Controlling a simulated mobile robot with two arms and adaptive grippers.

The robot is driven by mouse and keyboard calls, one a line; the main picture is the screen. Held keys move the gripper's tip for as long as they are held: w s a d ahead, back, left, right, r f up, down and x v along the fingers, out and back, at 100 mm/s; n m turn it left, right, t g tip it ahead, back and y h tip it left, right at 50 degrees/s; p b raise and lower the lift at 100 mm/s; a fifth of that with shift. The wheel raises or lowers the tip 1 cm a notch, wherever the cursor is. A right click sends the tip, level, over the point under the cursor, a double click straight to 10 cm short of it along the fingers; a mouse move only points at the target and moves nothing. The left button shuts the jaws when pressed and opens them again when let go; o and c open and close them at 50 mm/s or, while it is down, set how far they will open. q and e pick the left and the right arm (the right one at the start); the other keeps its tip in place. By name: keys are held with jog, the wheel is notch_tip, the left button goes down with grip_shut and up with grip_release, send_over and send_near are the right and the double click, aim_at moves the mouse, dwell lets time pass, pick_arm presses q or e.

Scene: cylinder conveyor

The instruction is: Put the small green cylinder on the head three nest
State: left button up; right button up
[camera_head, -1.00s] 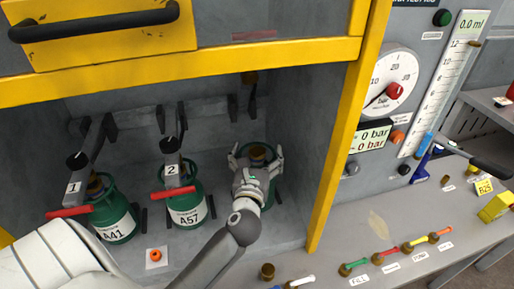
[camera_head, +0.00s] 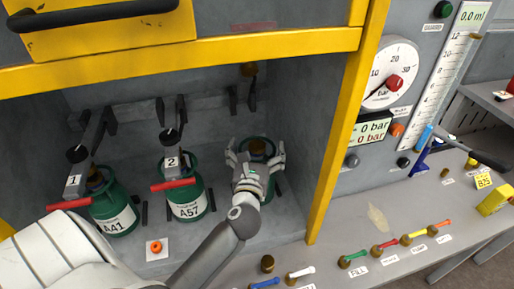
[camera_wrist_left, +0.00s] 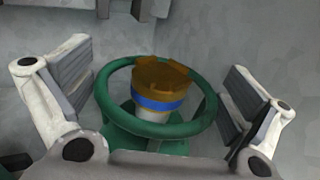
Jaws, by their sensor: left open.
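The small green cylinder (camera_head: 275,184) stands at the right end of the recessed bay, mostly hidden behind my left gripper (camera_head: 257,156). In the left wrist view its green ring collar (camera_wrist_left: 205,122) surrounds a brass valve top (camera_wrist_left: 160,75) with a blue band. My left gripper is open, with one finger on each side of the collar; I see gaps between pads and collar. Cylinders A41 (camera_head: 116,222) and A57 (camera_head: 188,206) stand to the left, under heads 1 (camera_head: 76,180) and 2 (camera_head: 171,161). A bare bracket (camera_head: 251,97) is on the back wall above the small cylinder; no number shows there.
A yellow beam (camera_head: 210,57) crosses above the bay, and a yellow post (camera_head: 340,140) bounds its right side. An orange knob (camera_head: 156,247) sits on the floor at front. Several coloured valve levers (camera_head: 385,245) line the right counter.

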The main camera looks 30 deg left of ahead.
pick_arm(q)
jog(key=b+v, duration=0.3)
jog(key=v, duration=0.9)
dwell(0.3)
